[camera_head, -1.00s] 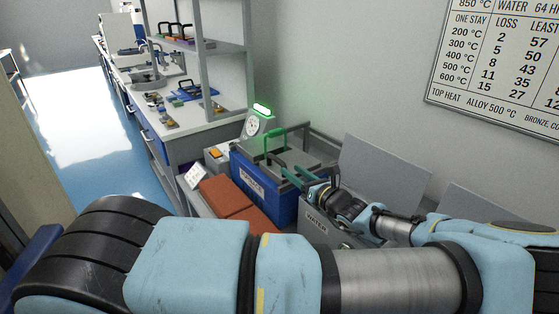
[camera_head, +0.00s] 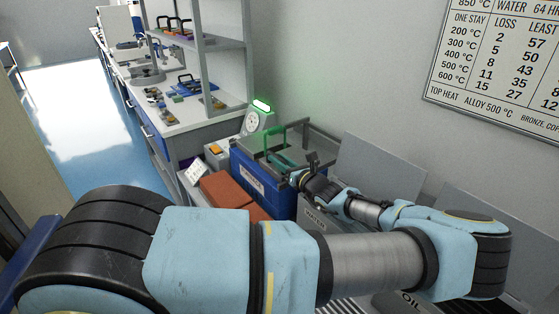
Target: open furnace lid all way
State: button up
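The furnace (camera_head: 262,182) is a blue box with a white label on its front, standing in the middle of the view beyond my arm. Its grey top (camera_head: 322,145) carries a green bar handle (camera_head: 288,138), and a second green bar shows just below it. The lid looks low, near flat; its exact angle is hard to tell. My gripper (camera_head: 306,170) is at the right front edge of the furnace top, beside the green bars. Its dark fingers look spread, with nothing seen between them. Contact with the handle cannot be made out.
Red-brown bricks (camera_head: 226,190) lie left of the furnace. A gauge with a lit green lamp (camera_head: 261,106) stands behind it. A grey water tank (camera_head: 312,216) is in front on the right, with raised grey panels (camera_head: 378,168) beside my arm. A workbench (camera_head: 190,120) stands at left.

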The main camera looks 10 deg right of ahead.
grip_shut()
jog(key=shift+a, duration=0.1)
dwell(0.9)
